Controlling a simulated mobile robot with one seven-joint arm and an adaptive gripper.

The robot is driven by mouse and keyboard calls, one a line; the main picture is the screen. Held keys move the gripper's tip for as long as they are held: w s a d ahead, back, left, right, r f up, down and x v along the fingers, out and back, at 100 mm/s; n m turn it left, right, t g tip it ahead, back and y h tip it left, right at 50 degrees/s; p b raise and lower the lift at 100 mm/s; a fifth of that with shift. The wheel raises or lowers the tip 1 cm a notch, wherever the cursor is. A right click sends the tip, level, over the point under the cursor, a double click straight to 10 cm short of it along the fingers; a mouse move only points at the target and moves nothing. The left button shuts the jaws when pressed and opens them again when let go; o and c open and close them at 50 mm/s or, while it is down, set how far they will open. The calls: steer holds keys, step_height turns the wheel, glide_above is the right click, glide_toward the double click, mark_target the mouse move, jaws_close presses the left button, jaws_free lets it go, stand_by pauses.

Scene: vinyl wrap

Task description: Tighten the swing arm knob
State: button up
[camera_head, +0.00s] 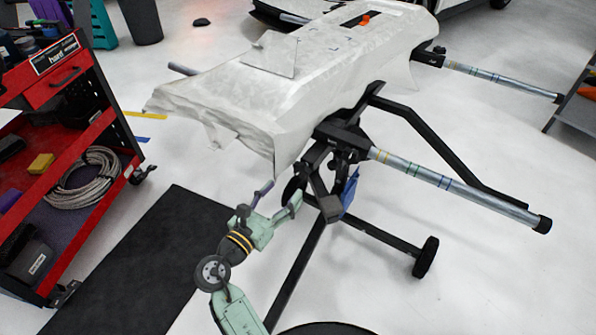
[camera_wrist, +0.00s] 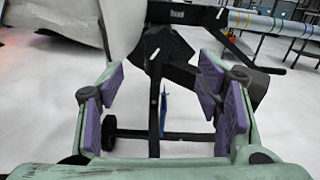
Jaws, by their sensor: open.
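The black stand (camera_head: 335,140) carries a long panel under crumpled pale wrap (camera_head: 300,85). A dark swing arm (camera_head: 320,185) with a blocky lower end hangs beneath the panel; it also shows in the wrist view (camera_wrist: 180,65). I cannot clearly pick out its knob among the black parts. My gripper (camera_head: 278,197) is in front of and left of this arm, apart from it in the head view. In the wrist view, my gripper (camera_wrist: 163,100) has its purple pads wide apart with nothing between them. The right finger partly covers a dark block (camera_wrist: 256,88).
A blue piece (camera_head: 350,190) hangs beside the swing arm. A silver tube (camera_head: 450,185) sticks out right, above stand legs with wheels (camera_head: 426,257). A red tool cart (camera_head: 75,85) and black mat (camera_head: 150,260) are at left.

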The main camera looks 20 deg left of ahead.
mark_target(300, 173)
steer(key=x, duration=0.9)
steer(key=shift+p, duration=0.35)
steer(key=shift+s, duration=0.1)
steer(key=shift+c, duration=0.3)
